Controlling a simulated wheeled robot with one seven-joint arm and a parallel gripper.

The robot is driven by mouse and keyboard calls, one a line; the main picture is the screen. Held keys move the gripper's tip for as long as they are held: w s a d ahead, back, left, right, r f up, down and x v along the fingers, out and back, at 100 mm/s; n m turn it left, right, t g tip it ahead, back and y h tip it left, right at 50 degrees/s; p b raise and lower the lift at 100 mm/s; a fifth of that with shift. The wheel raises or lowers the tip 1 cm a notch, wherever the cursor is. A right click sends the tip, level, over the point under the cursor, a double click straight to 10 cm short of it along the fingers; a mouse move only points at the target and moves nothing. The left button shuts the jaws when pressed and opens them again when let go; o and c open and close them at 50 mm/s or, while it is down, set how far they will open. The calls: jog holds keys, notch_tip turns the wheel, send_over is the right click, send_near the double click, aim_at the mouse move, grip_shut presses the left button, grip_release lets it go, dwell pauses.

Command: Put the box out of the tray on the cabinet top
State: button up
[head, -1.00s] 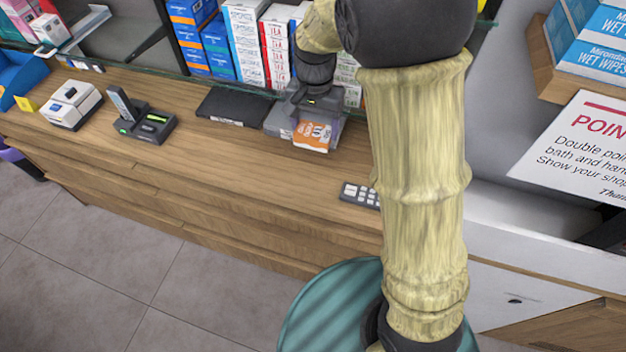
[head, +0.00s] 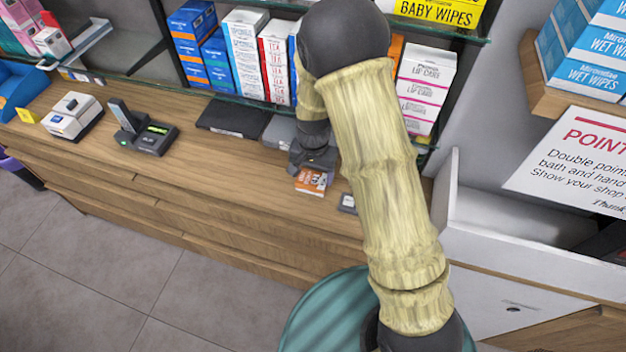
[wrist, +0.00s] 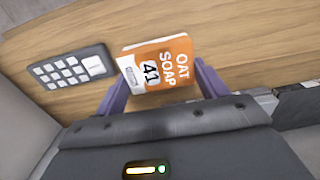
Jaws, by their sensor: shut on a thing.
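An orange and white box marked "OAT SOAP" (wrist: 158,62) sits between the purple fingers of my gripper (wrist: 161,84) in the wrist view. My gripper is shut on it. In the head view the box (head: 311,182) shows just below my dark gripper (head: 314,165), over the wooden cabinet top (head: 230,170). Whether it touches the wood is hard to tell. A grey thing, perhaps the tray (head: 278,132), stands behind and left of my gripper, partly hidden by it.
A dark keypad (wrist: 73,66) lies on the wood beside the box; it also shows in the head view (head: 348,203). A flat black item (head: 233,118), a phone stand (head: 143,130) and a white device (head: 73,116) stand left. Shelves of boxes (head: 245,55) rise behind. Bare wood lies front left.

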aim_at(313, 176)
jog(key=shift+s, duration=0.1)
jog(key=shift+f, duration=1.95)
jog(key=o, duration=1)
jog(key=shift+f, duration=0.1)
notch_tip(313, 176, up, 12)
jog(key=shift+r+b, duration=0.15)
jog(key=shift+b, duration=0.35)
